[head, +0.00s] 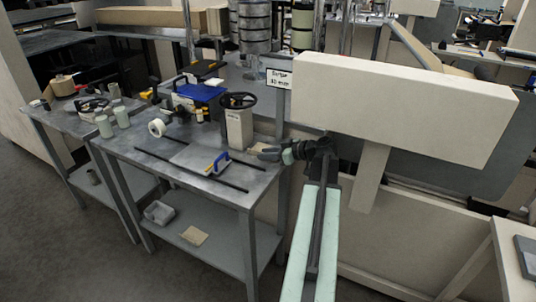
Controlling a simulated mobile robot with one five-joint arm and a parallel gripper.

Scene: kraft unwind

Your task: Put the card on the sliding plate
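My gripper (270,152) is small and dark in the head view, at the right end of the metal table, pointing left. Whether its fingers are open or shut is unclear. A small pale patch shows by its tips, and I cannot tell what it is. Two dark rails (189,169) run along the tabletop. A flat grey plate (190,156) lies between them, apparently the sliding plate. A flat beige piece (194,236) lies on the lower shelf; I cannot tell whether it is the card.
A handwheel post (238,122), a white roll (157,128) and a blue case (200,98) stand behind. A large beige beam (400,105) is at right. A grey tray (160,212) sits on the lower shelf.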

